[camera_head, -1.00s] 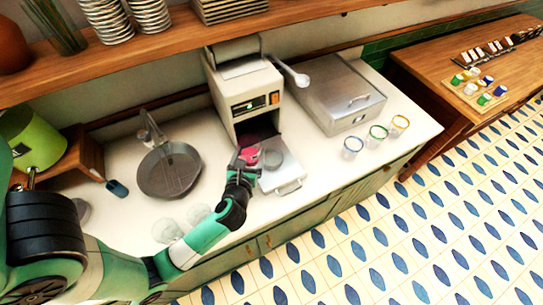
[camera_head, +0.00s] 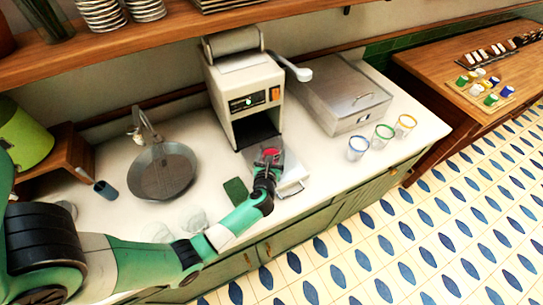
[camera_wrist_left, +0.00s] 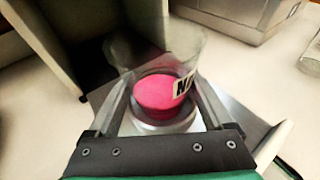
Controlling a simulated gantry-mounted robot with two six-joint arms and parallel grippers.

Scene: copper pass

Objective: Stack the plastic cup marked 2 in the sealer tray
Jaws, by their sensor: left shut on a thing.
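My left gripper (camera_head: 268,158) is shut on a clear plastic cup (camera_wrist_left: 160,60) with pink contents. The cup's pale label carries a dark mark like an N or a sideways 2, partly cut off by a finger. The pink also shows in the head view (camera_head: 270,152). The cup is upright over the sealer tray (camera_head: 293,181), in front of the sealer's dark opening. A round metal ring shows under the cup in the wrist view (camera_wrist_left: 165,123); I cannot tell whether the cup is seated in it. My right gripper is not in view.
The cup sealer (camera_head: 240,90) stands behind the tray, its lever (camera_head: 298,73) at the right. Three colour-rimmed cups (camera_head: 384,134) stand right, by a metal box (camera_head: 340,95). Clear cups (camera_head: 191,219) stand near the front left. A sink (camera_head: 162,172) lies left.

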